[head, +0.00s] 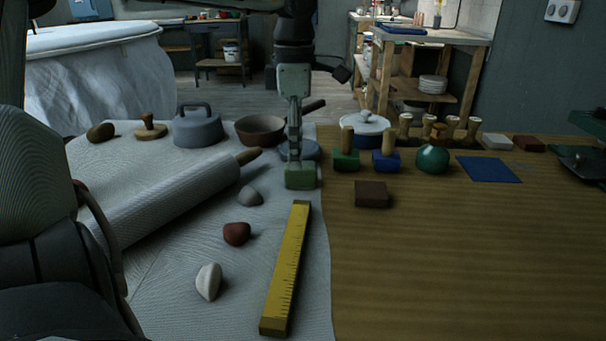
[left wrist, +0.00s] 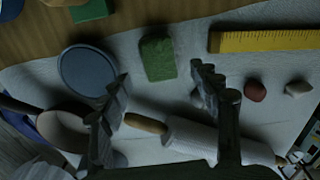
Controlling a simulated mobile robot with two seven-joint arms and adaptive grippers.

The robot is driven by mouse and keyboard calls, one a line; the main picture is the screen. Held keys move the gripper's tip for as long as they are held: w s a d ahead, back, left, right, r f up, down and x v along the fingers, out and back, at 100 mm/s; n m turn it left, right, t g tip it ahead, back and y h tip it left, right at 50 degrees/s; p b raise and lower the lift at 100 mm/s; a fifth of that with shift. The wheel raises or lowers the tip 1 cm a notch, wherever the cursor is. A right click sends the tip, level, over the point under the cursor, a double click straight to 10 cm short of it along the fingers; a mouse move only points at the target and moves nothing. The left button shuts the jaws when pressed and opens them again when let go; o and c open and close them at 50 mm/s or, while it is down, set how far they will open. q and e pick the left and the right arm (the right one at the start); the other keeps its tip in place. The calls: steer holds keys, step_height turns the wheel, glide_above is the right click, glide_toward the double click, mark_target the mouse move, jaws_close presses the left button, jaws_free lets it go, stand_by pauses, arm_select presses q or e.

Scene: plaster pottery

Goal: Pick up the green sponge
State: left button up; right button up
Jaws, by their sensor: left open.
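The green sponge (head: 301,177) is a small block lying on the pale cloth, near the cloth's right edge. It also shows in the left wrist view (left wrist: 157,58), seen from above. My left gripper (head: 294,156) points down just above and behind the sponge in the head view. In the left wrist view its two fingers (left wrist: 160,82) are spread apart, with the sponge lying beyond the gap between the tips. Nothing is held. No right gripper can be made out.
A yellow ruler (head: 287,270) lies in front of the sponge. A rolling pin (head: 180,200) lies to its left, a brown bowl (head: 260,131) behind. Green (head: 346,162) and blue (head: 386,164) wooden-handled blocks stand right. The wooden table (head: 470,260) is clear at front right.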

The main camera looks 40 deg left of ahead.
mark_target(301, 175)
arm_select(q)
steer(key=f, duration=0.4)
steer(key=shift+w+d+f, duration=0.25)
steer(key=shift+d, duration=0.1)
arm_select(e)
steer(key=shift+w+a+r+t+y, duration=0.25)
steer(key=shift+a+r+t+y, duration=0.25)
steer(key=shift+r, duration=0.3)
steer(key=shift+a, duration=0.1)
arm_select(q)
steer(key=c, duration=0.9)
